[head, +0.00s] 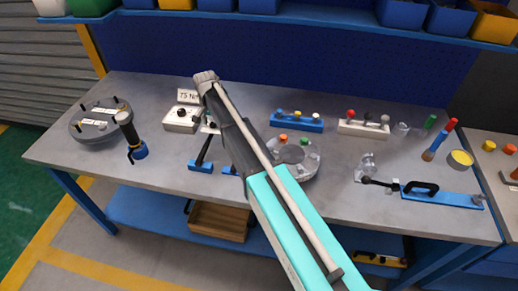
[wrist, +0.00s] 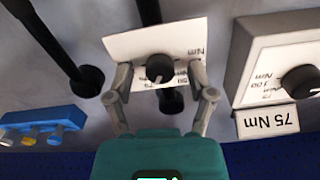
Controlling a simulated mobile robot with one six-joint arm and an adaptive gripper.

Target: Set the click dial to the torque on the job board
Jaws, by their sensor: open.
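A white card-like dial face (wrist: 180,45) with a black knob (wrist: 159,69) lies ahead in the wrist view, its print upside down. My gripper (wrist: 161,67) is open, one finger on each side of the knob. I cannot tell whether either finger touches the face, nor which mark the knob points to. The job board sign (head: 188,96) reads 75 Nm and stands behind a pale box with a black knob (head: 182,117). That sign (wrist: 267,121) and box (wrist: 285,55) show at the right of the wrist view. In the head view my arm hides the fingers.
Black-handled tools (head: 205,150) with blue bases stand close by. A round grey plate (head: 98,122) and a black tool (head: 130,135) are at left. A grey flanged part (head: 305,165) sits right of my arm. Blue (head: 297,122) and white (head: 363,128) peg blocks stand behind.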

